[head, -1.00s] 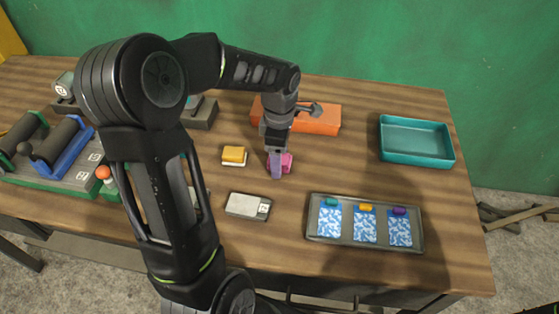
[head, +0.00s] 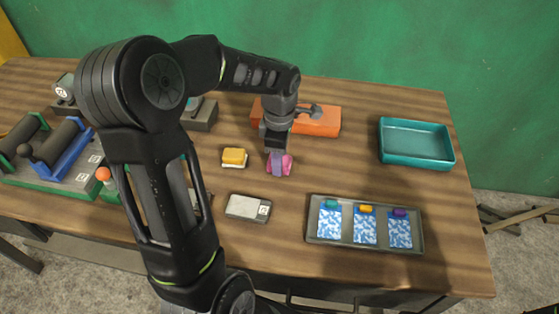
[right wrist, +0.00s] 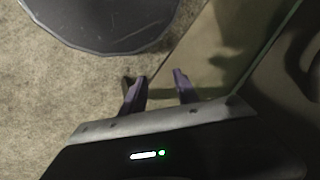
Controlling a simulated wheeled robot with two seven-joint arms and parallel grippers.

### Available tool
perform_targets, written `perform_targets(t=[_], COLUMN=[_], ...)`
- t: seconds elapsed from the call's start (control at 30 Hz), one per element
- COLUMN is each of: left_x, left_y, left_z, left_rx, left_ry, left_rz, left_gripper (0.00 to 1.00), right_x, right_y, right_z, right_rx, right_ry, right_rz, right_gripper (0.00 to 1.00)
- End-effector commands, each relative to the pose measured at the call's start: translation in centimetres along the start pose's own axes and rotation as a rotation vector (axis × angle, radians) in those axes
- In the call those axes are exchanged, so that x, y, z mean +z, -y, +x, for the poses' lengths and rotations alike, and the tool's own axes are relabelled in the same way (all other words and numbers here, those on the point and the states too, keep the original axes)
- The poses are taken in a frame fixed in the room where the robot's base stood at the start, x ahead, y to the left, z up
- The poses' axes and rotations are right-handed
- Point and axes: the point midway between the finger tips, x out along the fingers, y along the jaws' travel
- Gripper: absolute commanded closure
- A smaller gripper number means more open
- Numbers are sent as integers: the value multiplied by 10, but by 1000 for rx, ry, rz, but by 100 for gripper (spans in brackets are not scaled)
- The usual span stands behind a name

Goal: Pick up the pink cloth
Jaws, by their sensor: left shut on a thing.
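The pink cloth (head: 287,166) is a small bunched piece near the middle of the wooden table. My left gripper (head: 279,164) points down at it from above and is shut on it. Its purple fingertips cover part of the cloth, and I cannot tell whether the cloth is clear of the table. In the right wrist view, my right gripper (right wrist: 157,88) is open, with its two purple fingers apart and nothing between them.
A yellow sponge (head: 234,157) lies left of the cloth and a grey-white box (head: 248,207) in front. An orange block (head: 318,121) stands behind, a teal tray (head: 384,148) at right. A grey tray (head: 313,238) holds blue-white packets. Table (head: 455,230) is bare at front right.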

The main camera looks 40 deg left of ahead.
Motion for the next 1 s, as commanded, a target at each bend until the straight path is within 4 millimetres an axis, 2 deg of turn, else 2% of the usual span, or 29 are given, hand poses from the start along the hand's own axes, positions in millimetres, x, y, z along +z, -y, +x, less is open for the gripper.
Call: perform_targets(t=[0.23, 0.63, 0.8, 1.0], left_x=[0, 0, 0, 0], left_y=[-1, -1, 0, 0], left_z=[-18, -90, -100, -100], left_rx=[5, 3, 1, 0], left_ry=[0, 1, 1, 0], left_rz=[0, 0, 0, 0], left_gripper=[99, 99, 99, 99], right_x=[0, 0, 0, 0], right_y=[-1, -2, -2, -2], right_z=[2, 6, 6, 6], right_rx=[0, 0, 0, 0], right_ry=[0, 0, 0, 0], right_rz=[0, 0, 0, 0], right_gripper=[64, 64, 64, 64])
